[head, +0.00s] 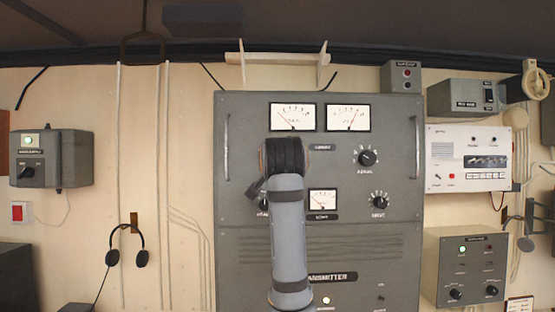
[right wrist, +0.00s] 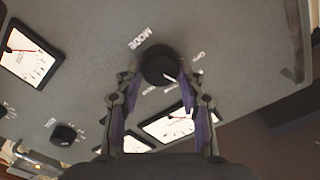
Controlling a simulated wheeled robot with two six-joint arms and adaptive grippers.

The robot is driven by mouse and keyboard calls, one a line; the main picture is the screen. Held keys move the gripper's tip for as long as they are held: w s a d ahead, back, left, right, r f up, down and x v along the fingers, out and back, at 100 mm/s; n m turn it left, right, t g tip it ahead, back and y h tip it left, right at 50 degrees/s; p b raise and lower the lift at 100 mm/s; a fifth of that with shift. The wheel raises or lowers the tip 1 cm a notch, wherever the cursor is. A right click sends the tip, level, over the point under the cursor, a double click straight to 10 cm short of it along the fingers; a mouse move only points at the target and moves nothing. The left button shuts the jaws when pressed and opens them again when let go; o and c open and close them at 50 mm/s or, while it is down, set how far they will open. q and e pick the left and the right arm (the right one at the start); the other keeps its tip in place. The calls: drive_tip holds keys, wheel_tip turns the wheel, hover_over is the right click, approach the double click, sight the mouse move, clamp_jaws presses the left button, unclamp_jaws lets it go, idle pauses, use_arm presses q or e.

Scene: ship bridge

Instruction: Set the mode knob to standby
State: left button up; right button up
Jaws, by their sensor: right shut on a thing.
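The black round mode knob (right wrist: 158,66) is on the grey transmitter panel (right wrist: 225,30), beside the label MODE in the right wrist view. My right gripper (right wrist: 157,78) has its fingers on both sides of the knob and is shut on it. A white mark shows at the knob's lower right edge in that view. In the head view my right arm stands in front of the transmitter panel (head: 370,240) and hides the knob and the gripper. My left gripper is not in view.
The panel also carries several white-faced meters (head: 348,117) and other knobs, such as the upper right one (head: 367,158) and the lower right one (head: 379,201). A handle (head: 227,147) stands out at its left edge. A headset (head: 126,242) hangs on the wall at left.

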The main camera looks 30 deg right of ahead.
drive_tip(key=o, duration=1.1)
drive_tip(key=shift+o, duration=0.2)
drive_tip(key=v, duration=1.2)
drive_tip(key=shift+d, duration=0.15)
